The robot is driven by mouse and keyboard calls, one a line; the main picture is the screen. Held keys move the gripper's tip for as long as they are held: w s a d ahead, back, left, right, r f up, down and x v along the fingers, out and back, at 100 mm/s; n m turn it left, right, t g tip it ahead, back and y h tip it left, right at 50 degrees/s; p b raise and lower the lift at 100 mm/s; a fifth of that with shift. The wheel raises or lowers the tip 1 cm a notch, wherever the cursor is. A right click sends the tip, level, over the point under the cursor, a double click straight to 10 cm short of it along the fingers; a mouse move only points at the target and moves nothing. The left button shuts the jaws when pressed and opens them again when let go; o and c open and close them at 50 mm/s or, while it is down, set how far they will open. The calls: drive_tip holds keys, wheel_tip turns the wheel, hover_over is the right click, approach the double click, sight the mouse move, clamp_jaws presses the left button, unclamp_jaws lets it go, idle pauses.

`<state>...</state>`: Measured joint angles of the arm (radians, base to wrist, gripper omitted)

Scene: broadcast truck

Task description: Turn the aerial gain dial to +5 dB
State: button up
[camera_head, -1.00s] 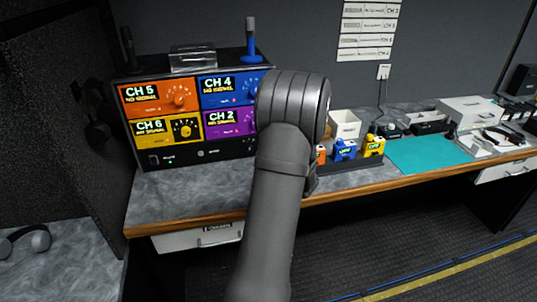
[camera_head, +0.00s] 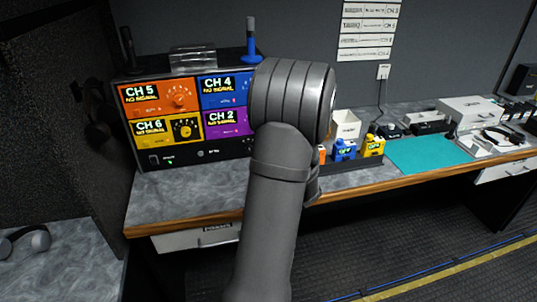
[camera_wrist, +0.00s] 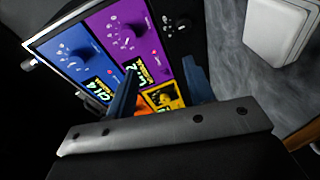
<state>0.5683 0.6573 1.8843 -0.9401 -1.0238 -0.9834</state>
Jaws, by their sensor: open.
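A black monitor unit (camera_head: 215,152) stands on the desk with four coloured panels: orange CH 5 (camera_head: 150,91), blue CH 4, yellow CH 6 and purple CH 2 (camera_head: 222,133). A round dial (camera_head: 180,98) shows on the orange panel and another (camera_head: 184,130) on the yellow one. I cannot read which one is labelled aerial gain. In the wrist view the purple panel (camera_wrist: 147,60) and blue panel (camera_wrist: 68,42) show tilted, each with a dark knob. My gripper (camera_wrist: 159,68) is open and empty in front of the unit. My arm hides the unit's right side in the head view.
Blue and yellow containers (camera_head: 345,149) stand in a dark tray right of my arm. A teal mat (camera_head: 430,153) lies further right. A blue-based antenna (camera_head: 250,42) rises from the unit's top. Headphones (camera_head: 28,240) lie at the lower left.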

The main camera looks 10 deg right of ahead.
drive_tip(key=w+a+r+m+t+h, duration=0.1)
drive_tip(key=w+r+m+h, duration=0.1)
drive_tip(key=w+m, duration=0.45)
drive_tip(key=w+a+r+m+t+h, duration=0.1)
drive_tip(key=w+r+m, duration=0.1)
drive_tip(key=w+m, duration=0.5)
drive_tip(key=s+n, duration=0.1)
drive_tip(key=s, duration=1.5)
drive_tip(key=shift+d+f, duration=0.15)
drive_tip(key=shift+d, duration=0.1)
idle(0.4)
drive_tip(key=shift+w, duration=0.1)
